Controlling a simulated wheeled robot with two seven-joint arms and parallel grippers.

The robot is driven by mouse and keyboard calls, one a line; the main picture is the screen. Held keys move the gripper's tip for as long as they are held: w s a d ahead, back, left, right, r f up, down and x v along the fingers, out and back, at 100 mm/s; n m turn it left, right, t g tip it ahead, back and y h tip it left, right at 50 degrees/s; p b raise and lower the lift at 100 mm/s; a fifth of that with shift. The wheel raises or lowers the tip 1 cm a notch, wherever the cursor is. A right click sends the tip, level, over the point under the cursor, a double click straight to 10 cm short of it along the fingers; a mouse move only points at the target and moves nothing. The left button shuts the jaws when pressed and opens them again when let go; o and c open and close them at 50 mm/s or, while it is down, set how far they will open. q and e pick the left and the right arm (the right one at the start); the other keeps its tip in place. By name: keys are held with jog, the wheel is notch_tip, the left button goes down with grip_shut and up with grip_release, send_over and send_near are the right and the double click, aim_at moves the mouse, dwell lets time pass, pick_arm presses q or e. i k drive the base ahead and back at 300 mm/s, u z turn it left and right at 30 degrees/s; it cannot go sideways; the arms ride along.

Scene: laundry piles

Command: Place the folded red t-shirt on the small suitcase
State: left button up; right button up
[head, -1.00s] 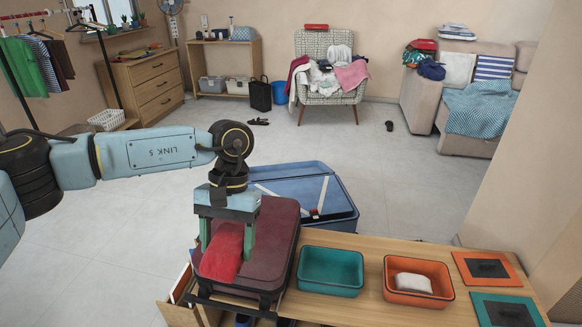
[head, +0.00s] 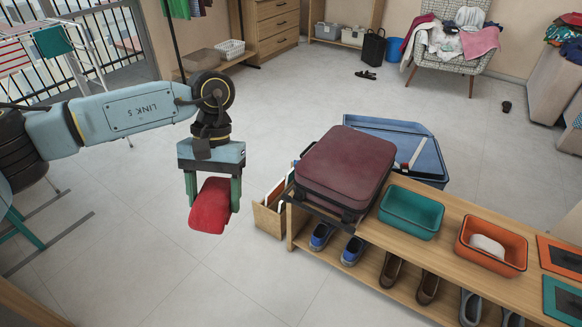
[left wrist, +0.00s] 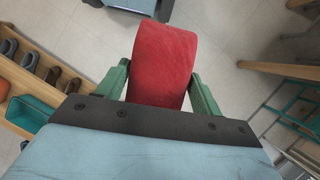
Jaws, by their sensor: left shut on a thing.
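The folded red t-shirt (head: 210,206) is held between the green fingers of my left gripper (head: 212,192), in the air over the floor to the left of the bench. It also shows in the left wrist view (left wrist: 163,65), between both fingers. The small suitcase (head: 346,168) is dark maroon and lies flat on the left end of the wooden bench. Its top is bare. My left gripper is to the left of the suitcase and apart from it. My right gripper is not in any view.
The bench (head: 458,222) also bears a teal tray (head: 411,222) and an orange tray (head: 490,262) with a white item. Shoes stand on its lower shelf. An open blue suitcase (head: 425,160) lies behind. A drying rack (head: 75,50) stands at left. The middle floor is clear.

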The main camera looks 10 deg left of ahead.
aim_at(353, 151)
jog(key=u, duration=0.6)
jog(key=k, duration=0.8)
jog(key=u, duration=0.45)
jog(key=i, duration=1.5)
jog(key=z, duration=1.45)
jog(key=i, duration=0.75)
jog(key=z, duration=0.8)
